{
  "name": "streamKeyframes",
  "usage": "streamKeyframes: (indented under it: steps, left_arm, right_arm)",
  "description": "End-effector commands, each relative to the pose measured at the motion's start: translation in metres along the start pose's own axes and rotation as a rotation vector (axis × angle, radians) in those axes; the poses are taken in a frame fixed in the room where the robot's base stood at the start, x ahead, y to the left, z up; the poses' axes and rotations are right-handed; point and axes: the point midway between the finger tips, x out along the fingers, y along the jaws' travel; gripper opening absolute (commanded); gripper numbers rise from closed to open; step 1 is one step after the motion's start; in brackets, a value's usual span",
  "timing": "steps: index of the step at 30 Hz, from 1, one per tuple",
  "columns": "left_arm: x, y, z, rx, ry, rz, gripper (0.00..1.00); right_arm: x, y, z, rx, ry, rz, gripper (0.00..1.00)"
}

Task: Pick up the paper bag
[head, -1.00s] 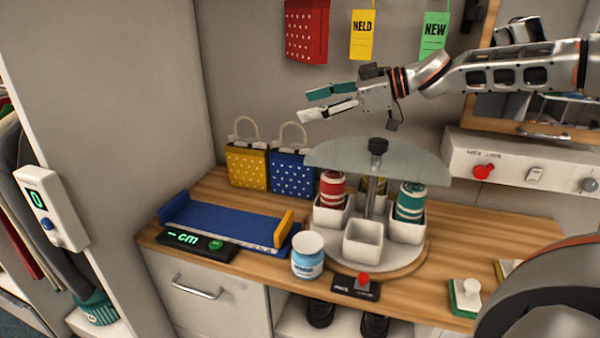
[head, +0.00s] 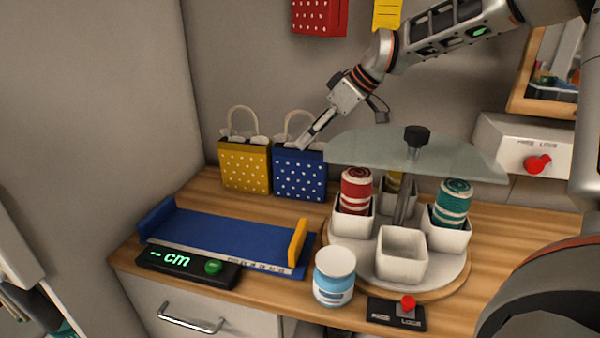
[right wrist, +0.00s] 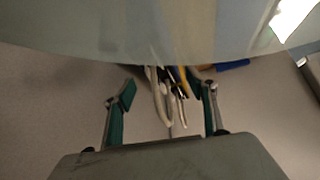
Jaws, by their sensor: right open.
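Two paper bags stand upright side by side at the back of the wooden counter: a yellow one with white dots (head: 244,167) and a blue one with white dots (head: 298,176), each with a pale loop handle. My right gripper (head: 306,146) reaches in from the upper right, its fingers pointing down at the top of the blue bag. In the right wrist view the right gripper (right wrist: 168,97) is open, with pale handle loops (right wrist: 158,95) showing between and beyond its fingers. Contact cannot be told. My left gripper is not in view.
A glass-topped carousel (head: 470,166) with white cups and spools stands right of the bags, close under my right arm. A blue measuring tray (head: 215,236) and a white-lidded jar (head: 334,276) are in front. A red bag (head: 318,15) hangs on the wall.

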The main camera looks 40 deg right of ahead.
Motion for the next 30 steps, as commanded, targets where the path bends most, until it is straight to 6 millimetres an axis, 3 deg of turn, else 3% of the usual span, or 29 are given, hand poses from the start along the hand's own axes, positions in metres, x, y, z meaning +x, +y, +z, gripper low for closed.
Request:
streamKeyframes:
  steps: [6,15,21,22,30]
  left_arm:
    - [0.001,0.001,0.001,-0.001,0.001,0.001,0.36]
    - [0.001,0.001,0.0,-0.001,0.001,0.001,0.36]
    - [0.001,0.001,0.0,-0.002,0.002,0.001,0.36]
    - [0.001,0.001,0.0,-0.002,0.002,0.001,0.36]
    - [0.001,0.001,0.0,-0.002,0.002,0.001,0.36]
  right_arm:
    - [0.029,-0.001,0.004,0.002,-0.003,-0.002,0.57]
    - [0.031,-0.001,0.002,0.001,0.001,0.0,0.57]
    - [0.032,-0.001,0.003,0.001,0.0,-0.001,0.05]
    - [0.032,-0.001,0.003,0.001,0.0,-0.001,0.0]
    - [0.032,-0.001,0.003,0.001,-0.001,-0.001,0.0]
